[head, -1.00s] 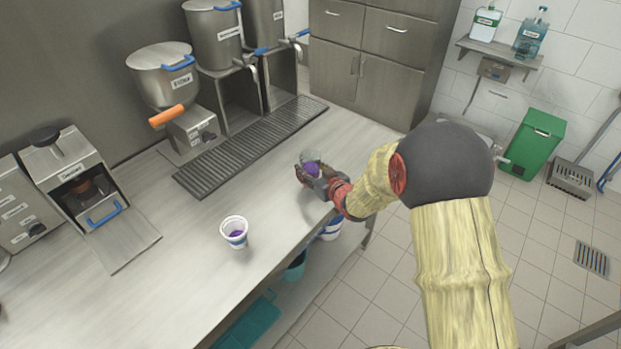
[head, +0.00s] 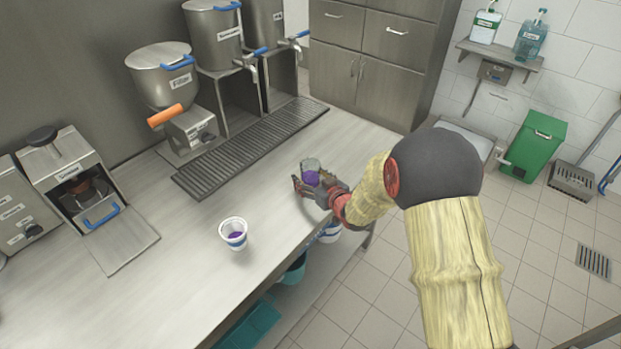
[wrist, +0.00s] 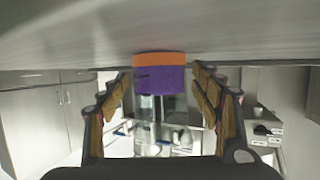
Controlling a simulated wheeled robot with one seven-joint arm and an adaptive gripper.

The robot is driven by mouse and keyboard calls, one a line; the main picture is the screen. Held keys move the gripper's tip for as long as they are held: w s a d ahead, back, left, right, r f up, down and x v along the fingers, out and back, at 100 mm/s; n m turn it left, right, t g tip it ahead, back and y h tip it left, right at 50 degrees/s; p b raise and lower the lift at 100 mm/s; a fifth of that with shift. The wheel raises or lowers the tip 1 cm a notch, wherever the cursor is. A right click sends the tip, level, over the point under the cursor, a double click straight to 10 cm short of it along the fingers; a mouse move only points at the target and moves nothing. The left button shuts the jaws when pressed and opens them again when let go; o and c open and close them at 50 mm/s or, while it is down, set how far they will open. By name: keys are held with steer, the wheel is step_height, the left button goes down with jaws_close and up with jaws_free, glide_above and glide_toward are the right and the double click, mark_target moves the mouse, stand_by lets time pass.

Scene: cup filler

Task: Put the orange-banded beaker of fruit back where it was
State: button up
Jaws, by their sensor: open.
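The beaker (head: 311,177), clear at the top with purple contents, stands upright on the steel counter near its right edge. In the wrist view the picture is upside down, and the beaker (wrist: 158,80) shows purple with an orange band at its base, against the counter. My gripper (head: 314,187) is open, with its fingers low on either side of the beaker. In the wrist view the fingers stand apart, with gaps on both sides of the beaker. Its far side is hidden.
A white cup (head: 233,234) with purple contents stands on the counter to the left. A dark drip grate (head: 250,147) and steel dispensers (head: 165,75) line the back. The counter (head: 190,270) between is clear. Teal containers (head: 250,325) sit on the shelf below.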

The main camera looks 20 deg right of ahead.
steer(key=shift+r, duration=0.25)
steer(key=p+v, duration=0.3)
steer(key=v, duration=0.8)
steer(key=shift+s+d+r, duration=0.1)
steer(key=shift+s, duration=0.2)
steer(key=s+d+r+m+g+h, duration=0.1)
steer(key=s+d+r+g+h, duration=0.15)
steer(key=r, duration=0.45)
steer(key=s+d+r+m+g+h, duration=0.1)
steer(key=s+r+h, duration=0.1)
steer(key=s+r, duration=0.3)
steer(key=s+a+r+g, duration=0.1)
steer(key=s+a+r, duration=0.1)
steer(key=s, duration=0.5)
steer(key=s+a+r+g+y, duration=0.1)
steer(key=s+a+r+g, duration=0.1)
steer(key=s, duration=0.6)
steer(key=s+a+r+g, duration=0.1)
steer(key=s+a+r, duration=0.1)
steer(key=s+r, duration=0.2)
steer(key=s, duration=0.3)
steer(key=shift+s+m, duration=0.3)
steer(key=shift+m, duration=0.1)
steer(key=shift+g, duration=0.25)
steer(key=shift+c, duration=0.3)
